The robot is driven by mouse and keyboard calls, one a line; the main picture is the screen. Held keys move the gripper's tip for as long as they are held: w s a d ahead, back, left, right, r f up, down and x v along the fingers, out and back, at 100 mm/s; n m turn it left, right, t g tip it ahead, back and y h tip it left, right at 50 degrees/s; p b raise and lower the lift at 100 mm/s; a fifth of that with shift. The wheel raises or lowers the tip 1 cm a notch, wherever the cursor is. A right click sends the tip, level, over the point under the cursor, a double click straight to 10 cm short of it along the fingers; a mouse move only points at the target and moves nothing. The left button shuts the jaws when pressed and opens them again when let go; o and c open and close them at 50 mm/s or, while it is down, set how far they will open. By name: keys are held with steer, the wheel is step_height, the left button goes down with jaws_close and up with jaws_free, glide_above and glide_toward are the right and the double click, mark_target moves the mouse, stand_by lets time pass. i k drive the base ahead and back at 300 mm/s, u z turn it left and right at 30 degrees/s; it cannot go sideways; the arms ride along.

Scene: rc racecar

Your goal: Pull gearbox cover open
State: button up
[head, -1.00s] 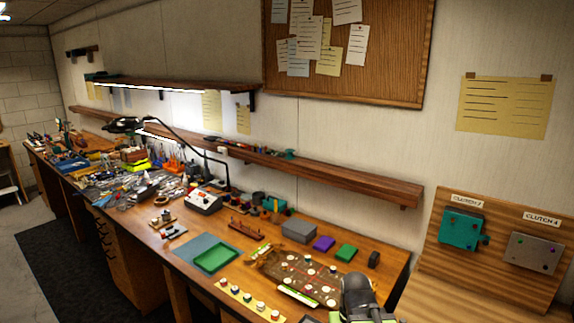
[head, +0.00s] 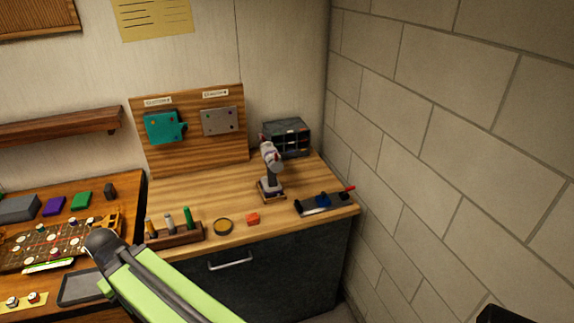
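Two gearbox-like housings are mounted on an upright wooden board in the head view. The left one is a teal block (head: 163,127) with a small knob-like part on its right side. The right one is a flat grey plate (head: 219,121) with small coloured dots. Both look closed, and I cannot tell which one is the gearbox cover. Small labels sit above them, too small to read surely. My green arm with its dark rounded joint reaches in at the lower left, well below and apart from the board. My gripper's fingers do not show.
The wooden bench holds a pen rack (head: 175,234), a round tin (head: 222,226), an orange block (head: 253,219), a drill-like tool (head: 271,170), a black tray (head: 325,202) and a drawer cabinet (head: 287,137). A block wall (head: 450,150) closes the right side.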

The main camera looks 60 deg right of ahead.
mark_target(164, 130)
steer(key=u, duration=1.7)
steer(key=k, duration=0.15)
steer(key=z, duration=4.65)
steer(key=k, duration=0.95)
steer(key=u, duration=1.05)
steer(key=i, duration=1)
steer(key=z, duration=0.05)
